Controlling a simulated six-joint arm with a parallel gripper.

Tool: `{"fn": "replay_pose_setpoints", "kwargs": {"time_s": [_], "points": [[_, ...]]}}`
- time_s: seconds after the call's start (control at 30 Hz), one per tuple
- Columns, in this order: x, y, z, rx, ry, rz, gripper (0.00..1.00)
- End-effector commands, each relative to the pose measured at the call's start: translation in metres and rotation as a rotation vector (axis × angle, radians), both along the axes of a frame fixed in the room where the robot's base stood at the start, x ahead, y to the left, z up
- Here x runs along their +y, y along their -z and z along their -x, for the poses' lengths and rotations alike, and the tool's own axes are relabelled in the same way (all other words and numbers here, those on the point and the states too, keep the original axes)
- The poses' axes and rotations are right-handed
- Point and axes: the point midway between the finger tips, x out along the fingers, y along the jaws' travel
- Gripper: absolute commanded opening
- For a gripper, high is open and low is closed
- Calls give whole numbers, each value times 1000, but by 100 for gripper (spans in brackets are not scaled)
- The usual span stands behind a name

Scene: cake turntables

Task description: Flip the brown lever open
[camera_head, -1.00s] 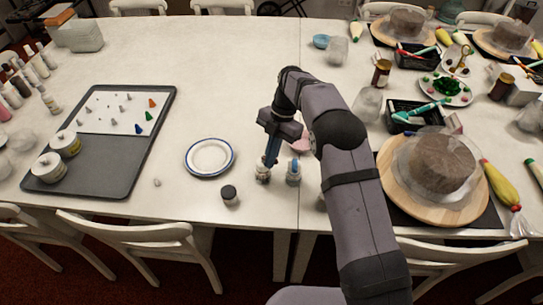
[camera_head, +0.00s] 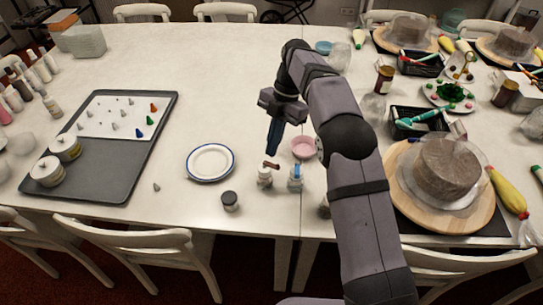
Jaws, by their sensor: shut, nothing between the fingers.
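Two small clip-top jars stand side by side on the white table. The left jar (camera_head: 264,178) has a brown lever (camera_head: 271,165) at its top, seen as a small reddish-brown bar pointing to the right. The lever is too small to tell clearly whether it is open. The right jar (camera_head: 295,180) has a blue lever on top. My gripper (camera_head: 272,153) points down with its blue fingers shut and empty. Its tips are just above the brown lever in the picture and look apart from it.
A dark-lidded jar (camera_head: 230,201) stands left of the clip-top jars. A blue-rimmed white plate (camera_head: 210,178) lies further left, and a pink bowl (camera_head: 304,147) sits behind. A cake board (camera_head: 407,199) is to the right.

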Motion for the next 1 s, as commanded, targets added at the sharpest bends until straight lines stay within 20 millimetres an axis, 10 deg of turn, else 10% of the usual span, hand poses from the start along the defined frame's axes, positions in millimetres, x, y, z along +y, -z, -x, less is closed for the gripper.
{"fn": "replay_pose_setpoints", "kwargs": {"time_s": [1.0], "points": [[-5,-19,-5,4,46,14,0]]}}
